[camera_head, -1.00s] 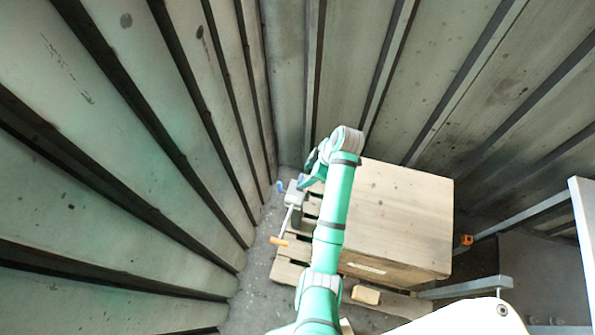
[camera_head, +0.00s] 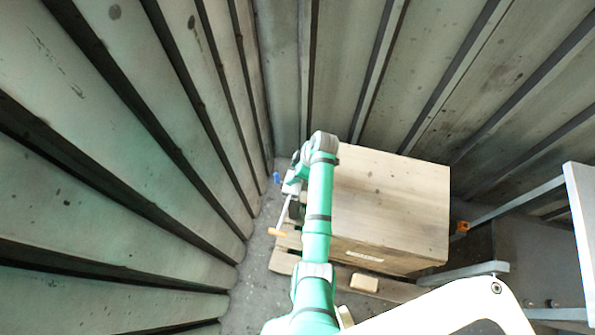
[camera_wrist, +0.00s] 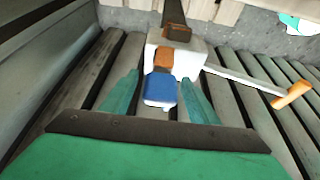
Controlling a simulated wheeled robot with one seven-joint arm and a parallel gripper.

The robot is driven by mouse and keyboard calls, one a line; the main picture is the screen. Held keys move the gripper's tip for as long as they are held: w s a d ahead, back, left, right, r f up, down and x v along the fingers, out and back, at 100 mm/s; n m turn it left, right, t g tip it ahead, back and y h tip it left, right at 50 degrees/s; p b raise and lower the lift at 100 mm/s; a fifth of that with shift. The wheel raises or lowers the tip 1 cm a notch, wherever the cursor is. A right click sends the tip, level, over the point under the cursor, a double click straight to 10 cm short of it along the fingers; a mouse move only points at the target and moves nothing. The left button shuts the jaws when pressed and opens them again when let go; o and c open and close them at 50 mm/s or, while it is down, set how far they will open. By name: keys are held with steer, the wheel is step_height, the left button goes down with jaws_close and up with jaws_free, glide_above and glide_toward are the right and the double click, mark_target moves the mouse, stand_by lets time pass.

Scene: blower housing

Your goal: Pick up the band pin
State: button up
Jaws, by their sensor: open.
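A blue piece (camera_wrist: 160,88) with a pale lower edge shows in the wrist view, below an orange-brown block on a white body (camera_wrist: 190,58). It may be the band pin, but I cannot tell for sure. My gripper (camera_wrist: 160,78) is open, with one teal finger on each side of the blue piece. I cannot tell whether they touch it. A pale rod with an orange handle (camera_wrist: 292,95) runs right from the white body. In the head view, a blue bit (camera_head: 277,178) and the orange handle (camera_head: 277,233) show left of my arm, which hides part of the fixture.
A large wooden crate (camera_head: 390,205) stands on a pallet (camera_head: 284,262) right of my arm. A small wooden block (camera_head: 364,283) lies in front of it. Ribbed metal walls close in at left and back. A grey metal frame (camera_head: 580,230) stands at right.

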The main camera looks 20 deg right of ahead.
steer(key=shift+f, duration=0.1)
steer(key=shift+c, duration=0.6)
steer(key=c, duration=1)
